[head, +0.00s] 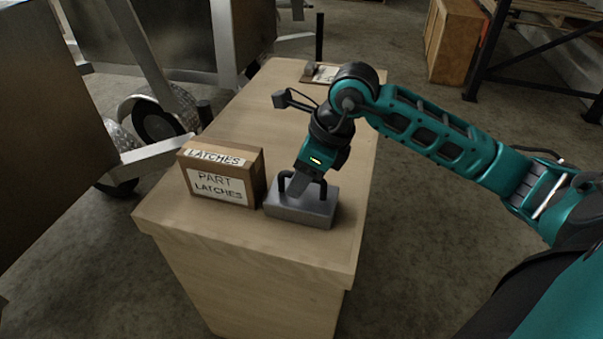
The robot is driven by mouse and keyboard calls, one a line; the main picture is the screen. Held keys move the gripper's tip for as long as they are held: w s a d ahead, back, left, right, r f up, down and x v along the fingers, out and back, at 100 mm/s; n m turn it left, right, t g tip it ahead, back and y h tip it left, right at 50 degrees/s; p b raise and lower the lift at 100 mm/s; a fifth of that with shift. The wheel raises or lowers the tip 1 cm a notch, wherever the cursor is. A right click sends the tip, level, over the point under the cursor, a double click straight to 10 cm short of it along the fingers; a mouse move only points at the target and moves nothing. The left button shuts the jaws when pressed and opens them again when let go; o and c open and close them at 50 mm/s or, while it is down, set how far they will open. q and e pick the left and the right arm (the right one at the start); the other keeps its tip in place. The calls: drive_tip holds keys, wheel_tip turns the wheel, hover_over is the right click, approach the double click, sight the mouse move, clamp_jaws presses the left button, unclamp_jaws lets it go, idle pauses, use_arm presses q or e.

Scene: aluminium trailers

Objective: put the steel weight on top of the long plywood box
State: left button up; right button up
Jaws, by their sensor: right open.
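The steel weight (303,209) is a grey block with a black handle on top. It rests upright on the near end of the top of the long plywood box (235,120), just right of a cardboard carton. My right gripper (300,186) is open and points down at the weight's handle, with a finger inside or in front of it. The gripper hides part of the handle, and I cannot tell whether it touches. My left gripper is out of view.
The latches carton (222,172) stands close to the weight's left side. A small board with items (320,73) lies at the box's far end. Trailers with wheels (155,120) stand to the left. A brown crate (452,40) and a dark rack are at the back right.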

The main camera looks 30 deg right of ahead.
drive_tip(key=p+v, duration=0.2)
drive_tip(key=v, duration=1)
idle(0.4)
